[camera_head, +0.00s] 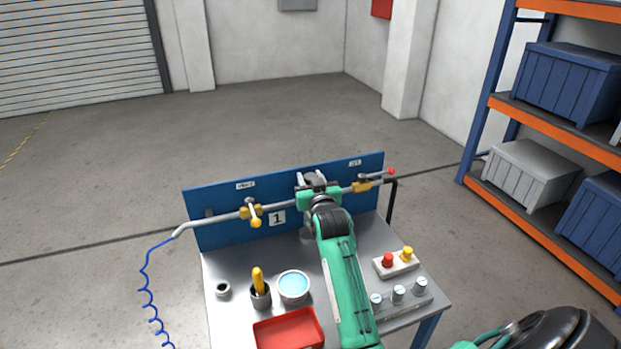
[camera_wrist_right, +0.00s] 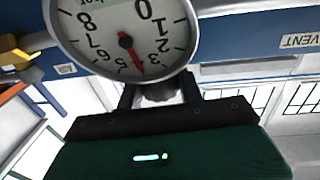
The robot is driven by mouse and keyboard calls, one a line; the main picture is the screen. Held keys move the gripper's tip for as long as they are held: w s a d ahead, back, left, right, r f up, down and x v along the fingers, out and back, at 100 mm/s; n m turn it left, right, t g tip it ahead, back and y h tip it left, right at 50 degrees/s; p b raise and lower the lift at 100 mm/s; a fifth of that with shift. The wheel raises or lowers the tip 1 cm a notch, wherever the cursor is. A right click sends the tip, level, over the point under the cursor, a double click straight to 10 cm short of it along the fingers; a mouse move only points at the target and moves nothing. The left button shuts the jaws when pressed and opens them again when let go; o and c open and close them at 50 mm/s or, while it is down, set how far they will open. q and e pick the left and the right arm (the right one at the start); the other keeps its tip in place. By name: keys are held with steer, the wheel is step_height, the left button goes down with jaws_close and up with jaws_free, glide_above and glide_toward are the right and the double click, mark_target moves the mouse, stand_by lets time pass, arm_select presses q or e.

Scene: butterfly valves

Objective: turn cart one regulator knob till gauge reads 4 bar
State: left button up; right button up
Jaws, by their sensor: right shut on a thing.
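Cart one (camera_head: 232,262) has a grey top, a blue back panel and a "1" sign (camera_head: 278,218). My right gripper (camera_head: 313,181) is at the pipe along the panel, and its arm hides part of the cart. In the wrist view my right gripper (camera_wrist_right: 158,96) is shut on the dark regulator knob (camera_wrist_right: 158,92), just below the gauge in the picture. The round white gauge (camera_wrist_right: 92,22) appears upside down. Its red needle points between 5 and 3, about at 4, and covers the numeral there. My left gripper is not in view.
The pipe carries a yellow valve (camera_head: 254,214) at left and another (camera_head: 362,186) at right. A red tray (camera_head: 289,330), a blue-filled bowl (camera_head: 294,286), a cup with a yellow handle (camera_head: 260,294) and a button box (camera_head: 396,264) stand on the cart. A shelf (camera_head: 490,100) stands right.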

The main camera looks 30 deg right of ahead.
steer(key=o, duration=1)
steer(key=shift+s+a+f, duration=0.1)
steer(key=shift+s+a, duration=0.1)
steer(key=shift+s, duration=0.3)
steer(key=b+v, duration=0.3)
steer(key=v, duration=0.9)
steer(key=shift+s+a, duration=0.15)
steer(key=shift+s, duration=0.15)
